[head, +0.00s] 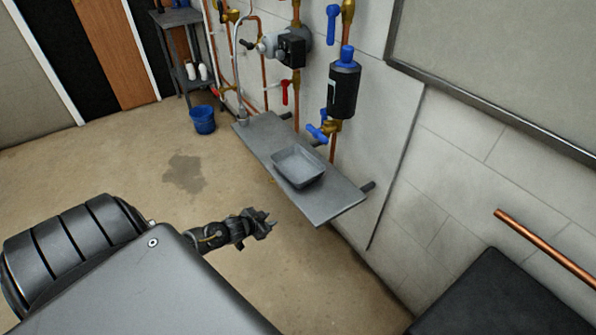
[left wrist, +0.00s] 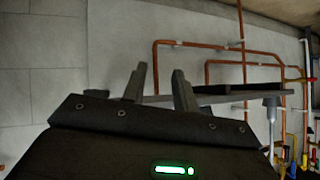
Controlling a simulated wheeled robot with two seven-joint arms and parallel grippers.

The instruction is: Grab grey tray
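The grey tray (head: 298,167) is a shallow rectangular open tray. It sits on a grey wall shelf (head: 345,197) below the pipes, and it looks empty. My left gripper (head: 268,222) is in front of the shelf, to the left of and nearer than the tray, not touching it. In the left wrist view its two fingers (left wrist: 158,84) stand apart with nothing between them. The left wrist view shows a dark shelf-like edge (left wrist: 215,98) behind the fingers; I cannot make out the tray there. My right gripper is not in view.
Above the shelf, a black cylinder with a blue cap (head: 344,85), valves and copper pipes line the wall. A blue bucket (head: 202,120) stands on the floor beyond the shelf, near a rack (head: 178,17). A dark wet patch (head: 186,172) marks the floor.

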